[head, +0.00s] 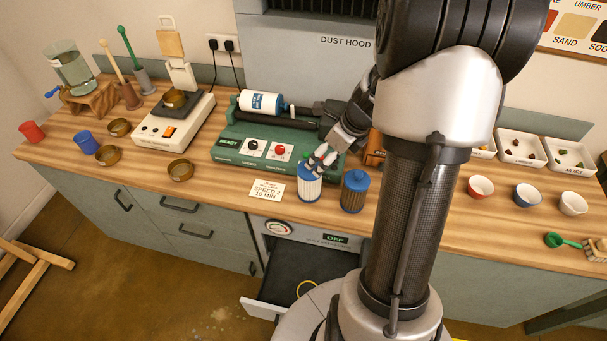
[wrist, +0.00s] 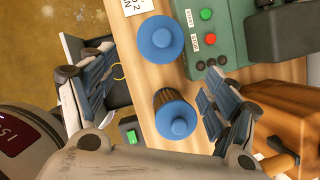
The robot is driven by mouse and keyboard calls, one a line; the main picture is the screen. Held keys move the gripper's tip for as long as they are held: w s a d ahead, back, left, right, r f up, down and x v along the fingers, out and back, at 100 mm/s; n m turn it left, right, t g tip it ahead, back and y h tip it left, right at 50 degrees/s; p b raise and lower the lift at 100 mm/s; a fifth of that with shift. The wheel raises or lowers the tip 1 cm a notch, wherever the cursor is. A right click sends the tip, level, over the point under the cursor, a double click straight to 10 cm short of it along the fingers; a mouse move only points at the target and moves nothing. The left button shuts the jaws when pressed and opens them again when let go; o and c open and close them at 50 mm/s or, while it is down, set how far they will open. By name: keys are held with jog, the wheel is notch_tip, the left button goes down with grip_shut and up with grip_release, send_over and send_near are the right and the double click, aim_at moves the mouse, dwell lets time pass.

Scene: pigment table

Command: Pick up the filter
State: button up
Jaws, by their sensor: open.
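Two upright filter-like cylinders with blue caps stand near the front edge of the worktop. The left one (head: 309,187) has a pale body; the right one (head: 354,192) has a dark, brownish ribbed body. I cannot tell which the task means. In the wrist view, the pale one shows as a blue cap (wrist: 160,38) at the top, and the dark one (wrist: 176,113) is lower, nearer the space between my fingers. My gripper (head: 322,158) is open and empty, with its fingers spread in the wrist view (wrist: 158,96). In the head view it overlaps the pale one's top.
A green roller machine (head: 225,150) stands close behind the cylinders. A speed card (head: 267,191) lies to their left. A wooden box (wrist: 270,120) is close to my right finger in the wrist view. An open drawer (head: 262,307) sticks out below the worktop.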

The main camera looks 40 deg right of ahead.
aim_at(310, 177)
jog(key=b+x, duration=0.3)
jog(key=x, duration=0.6)
jog(key=shift+w+f, duration=0.1)
jog(key=shift+f, duration=0.15)
jog(key=b+x, duration=0.3)
jog(key=x, duration=0.2)
jog(key=shift+a+f, duration=0.1)
jog(key=shift+a, duration=0.05)
jog(key=c, duration=1.2)
